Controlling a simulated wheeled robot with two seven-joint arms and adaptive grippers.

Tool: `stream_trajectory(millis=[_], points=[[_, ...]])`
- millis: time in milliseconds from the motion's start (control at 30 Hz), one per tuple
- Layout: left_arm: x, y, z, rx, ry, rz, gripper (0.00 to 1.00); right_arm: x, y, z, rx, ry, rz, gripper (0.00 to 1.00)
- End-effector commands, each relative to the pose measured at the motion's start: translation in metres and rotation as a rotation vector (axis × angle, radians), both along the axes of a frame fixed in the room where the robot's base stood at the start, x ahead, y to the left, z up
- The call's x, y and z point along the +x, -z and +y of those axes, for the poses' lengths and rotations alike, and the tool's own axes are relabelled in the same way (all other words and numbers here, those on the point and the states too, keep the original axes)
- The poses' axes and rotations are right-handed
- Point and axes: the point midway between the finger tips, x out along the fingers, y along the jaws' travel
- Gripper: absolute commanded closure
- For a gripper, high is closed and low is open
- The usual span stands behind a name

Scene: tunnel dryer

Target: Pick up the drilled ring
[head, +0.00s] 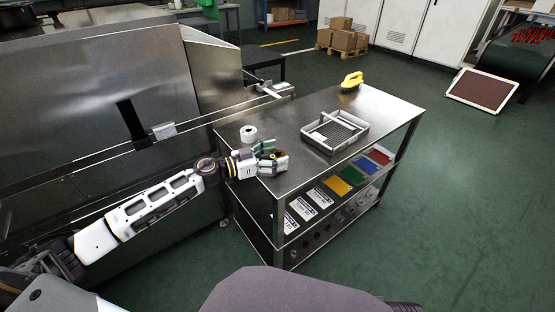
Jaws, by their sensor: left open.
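A small pale ring (248,134), which looks like the drilled ring, sits on the metal table top (295,175) near its left edge. Its dark centre opening faces up; any drilled holes are too small to see. My left gripper (274,154) is above the near left part of the table, open, just in front and to the right of the ring. It looks empty and apart from the ring. My right gripper is not in view.
A grey slotted tray (363,138) stands mid-table, with a yellow tool (351,82) at the far end. Coloured bins (337,186) and white cards (304,208) are on the shelf below. A large steel machine (85,90) stands left of the table.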

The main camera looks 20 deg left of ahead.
Motion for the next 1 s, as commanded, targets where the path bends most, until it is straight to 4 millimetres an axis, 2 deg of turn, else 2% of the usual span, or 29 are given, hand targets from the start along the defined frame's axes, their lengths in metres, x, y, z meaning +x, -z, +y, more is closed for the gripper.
stream_trajectory(millis=[633, 1000], points=[[0.0042, 0.0003, -0.0049, 0.0, 0.0, 0.0, 0.26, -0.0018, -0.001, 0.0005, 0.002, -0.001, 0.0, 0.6], [0.0042, 0.0004, -0.0048, 0.0, 0.0, 0.0, 0.72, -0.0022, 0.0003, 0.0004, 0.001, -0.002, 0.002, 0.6]])
